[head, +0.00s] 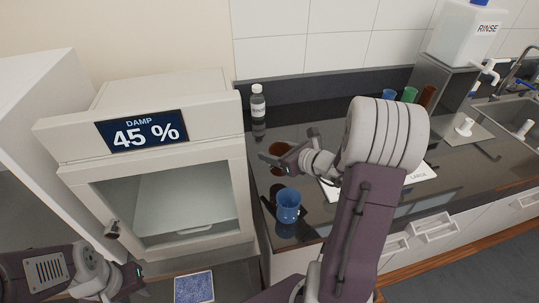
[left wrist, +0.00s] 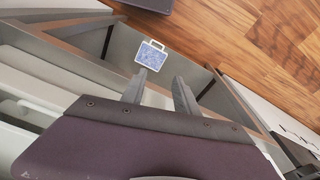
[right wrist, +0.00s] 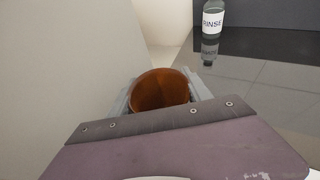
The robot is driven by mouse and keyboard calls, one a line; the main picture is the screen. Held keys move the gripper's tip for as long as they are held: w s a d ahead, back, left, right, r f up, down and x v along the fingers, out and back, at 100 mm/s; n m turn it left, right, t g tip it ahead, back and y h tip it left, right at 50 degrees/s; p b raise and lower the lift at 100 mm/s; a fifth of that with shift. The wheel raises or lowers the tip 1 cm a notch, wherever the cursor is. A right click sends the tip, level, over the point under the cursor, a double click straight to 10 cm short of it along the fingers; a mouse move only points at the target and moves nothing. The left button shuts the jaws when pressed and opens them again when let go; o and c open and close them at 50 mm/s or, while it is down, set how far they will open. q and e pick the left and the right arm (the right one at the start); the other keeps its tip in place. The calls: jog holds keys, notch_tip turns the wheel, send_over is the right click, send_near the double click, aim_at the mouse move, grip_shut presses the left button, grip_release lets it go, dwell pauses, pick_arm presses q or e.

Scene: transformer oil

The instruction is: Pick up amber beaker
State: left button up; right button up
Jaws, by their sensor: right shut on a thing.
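The amber beaker (right wrist: 160,92) sits between the fingers of my right gripper (right wrist: 158,100) in the right wrist view; the fingers are closed on its sides. In the head view the amber beaker (head: 279,152) shows partly behind my right gripper (head: 276,160), over the dark countertop. I cannot tell whether it is lifted off the counter. My left gripper (left wrist: 157,90) is open and empty in the left wrist view, its two fingers apart. In the head view, my left gripper (head: 136,281) is at the lower left, far from the beaker.
A blue beaker (head: 288,206) stands near the counter's front edge. A clear rinse bottle (head: 258,102) stands at the back. A cabinet reading "DAMP 45 %" (head: 150,160) is to the left. Blue, green and brown cups (head: 409,95) stand at the back right near the sink (head: 510,118).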

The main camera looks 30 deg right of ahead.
jog(key=r+p+v, duration=0.1)
jog(key=v, duration=1)
jog(key=shift+w+a+r+p, duration=0.15)
jog(key=shift+w+p, duration=0.15)
jog(key=shift+p, duration=0.05)
jog(key=o, duration=0.7)
jog(key=c, duration=0.7)
